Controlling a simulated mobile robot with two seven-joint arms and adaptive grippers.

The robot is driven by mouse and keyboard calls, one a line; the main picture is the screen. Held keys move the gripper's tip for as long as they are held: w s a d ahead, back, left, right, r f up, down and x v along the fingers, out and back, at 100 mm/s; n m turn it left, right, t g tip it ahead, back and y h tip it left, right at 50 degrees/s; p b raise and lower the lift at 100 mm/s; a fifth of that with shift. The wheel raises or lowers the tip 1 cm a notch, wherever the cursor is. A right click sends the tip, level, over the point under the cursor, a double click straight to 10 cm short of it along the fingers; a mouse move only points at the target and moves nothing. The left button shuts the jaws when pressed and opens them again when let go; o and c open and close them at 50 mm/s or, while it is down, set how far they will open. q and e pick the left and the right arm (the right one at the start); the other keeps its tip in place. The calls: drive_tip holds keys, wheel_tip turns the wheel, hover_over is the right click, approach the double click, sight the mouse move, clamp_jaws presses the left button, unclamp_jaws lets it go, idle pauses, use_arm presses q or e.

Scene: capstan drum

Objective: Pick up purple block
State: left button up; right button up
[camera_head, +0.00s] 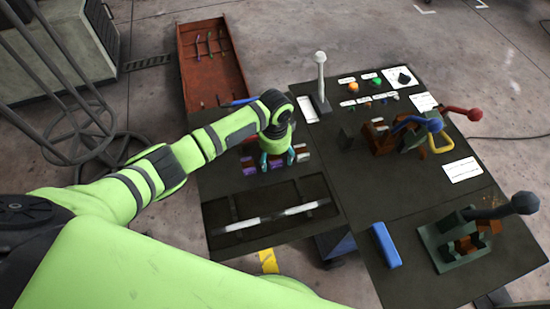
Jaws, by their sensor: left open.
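Small blocks lie on the dark table around my left gripper (277,162). A purple block (249,170) shows just left of the gripper, with another purplish piece close behind it. Pale and reddish blocks show at the gripper's right. The left gripper points down with its teal fingers apart, low over this group. What lies between the fingers is partly hidden by the hand, and I cannot tell whether they touch a block. My right gripper is not in view.
A recessed tray with a white-ended bar (270,217) lies in front of the blocks. An upright white-topped lever (320,80) stands behind right. Coloured levers (430,125), a blue block (386,245) and a green lever base (455,245) are right. A red toolbox (212,65) stands behind.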

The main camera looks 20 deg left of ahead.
use_arm(q)
clamp_jaws()
drive_tip(key=shift+r, duration=0.15)
